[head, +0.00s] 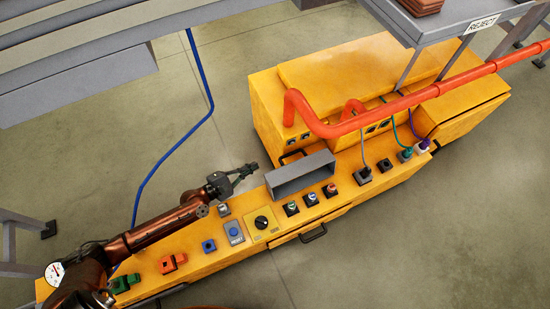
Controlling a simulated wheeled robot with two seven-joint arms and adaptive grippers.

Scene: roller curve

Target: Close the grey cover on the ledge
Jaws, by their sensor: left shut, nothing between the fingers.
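The grey cover (302,170) sits on the yellow ledge (205,264), toward the ledge's back edge near the middle of the head view. It looks like a grey hinged box shape raised at the back, with a darker shaded face toward the front; its exact angle is hard to tell. My left gripper (252,168) is shut and empty, just left of the cover's left end, with a small gap seeming to lie between them. My left arm reaches in from the lower left over the ledge. My right gripper is not in view.
In front of the cover are a black rotary knob (262,222) and several push buttons (311,199). A blue button (234,231) lies left of them. Behind stand a yellow cabinet (345,75) and a red pipe (420,98). A blue cable (180,142) runs down behind my arm.

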